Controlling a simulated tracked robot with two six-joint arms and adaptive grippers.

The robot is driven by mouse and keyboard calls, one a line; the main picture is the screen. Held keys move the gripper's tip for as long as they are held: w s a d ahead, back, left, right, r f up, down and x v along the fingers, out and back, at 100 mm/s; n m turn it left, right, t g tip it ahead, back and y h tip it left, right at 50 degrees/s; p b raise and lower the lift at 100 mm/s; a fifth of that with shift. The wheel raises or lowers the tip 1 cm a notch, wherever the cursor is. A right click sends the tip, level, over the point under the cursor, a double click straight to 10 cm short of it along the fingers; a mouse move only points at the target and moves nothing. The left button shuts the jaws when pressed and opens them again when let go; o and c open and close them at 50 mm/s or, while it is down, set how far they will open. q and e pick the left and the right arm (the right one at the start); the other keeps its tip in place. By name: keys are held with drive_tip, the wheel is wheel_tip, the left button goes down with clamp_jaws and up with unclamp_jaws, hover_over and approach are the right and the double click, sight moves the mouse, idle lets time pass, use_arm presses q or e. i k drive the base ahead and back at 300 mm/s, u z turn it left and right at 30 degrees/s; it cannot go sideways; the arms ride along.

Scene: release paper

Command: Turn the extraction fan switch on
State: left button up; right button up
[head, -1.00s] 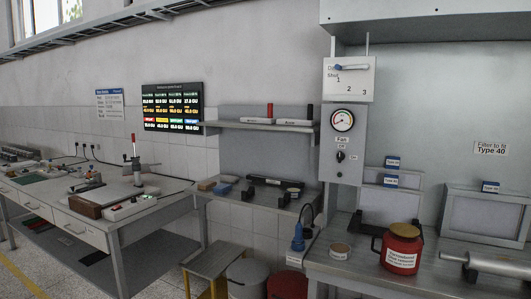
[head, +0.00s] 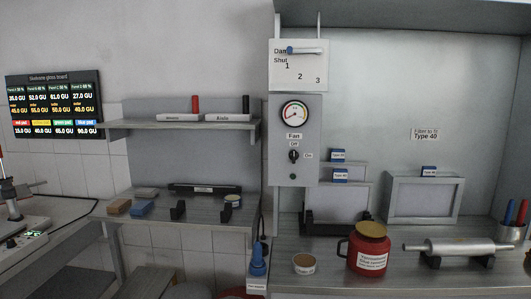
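The extraction fan switch (head: 294,156) is a small black rotary knob on a grey control panel (head: 284,172). It sits under the label "Fan", with "Off" printed above it and "On" to its right. The knob looks upright, towards "Off", though it is small in the picture. A round gauge (head: 294,115) with a coloured scale is above the switch. Neither of my grippers is in the head view.
A damper plate (head: 299,78) with a lever is above the panel. Below are a bench with a red canister (head: 368,252), a small tub (head: 305,264), a metal roller (head: 460,246) and a blue-handled tool (head: 258,262). A shelf (head: 180,124) is at left.

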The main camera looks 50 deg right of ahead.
sight(294, 155)
drive_tip(key=z, duration=0.35)
drive_tip(key=i, duration=1)
drive_tip(key=z, duration=1.05)
drive_tip(key=i, duration=0.2)
drive_tip(key=z, duration=0.05)
drive_tip(key=k, duration=0.9)
drive_tip(key=z, duration=0.15)
drive_tip(key=i, duration=0.9)
drive_tip(key=u, duration=0.05)
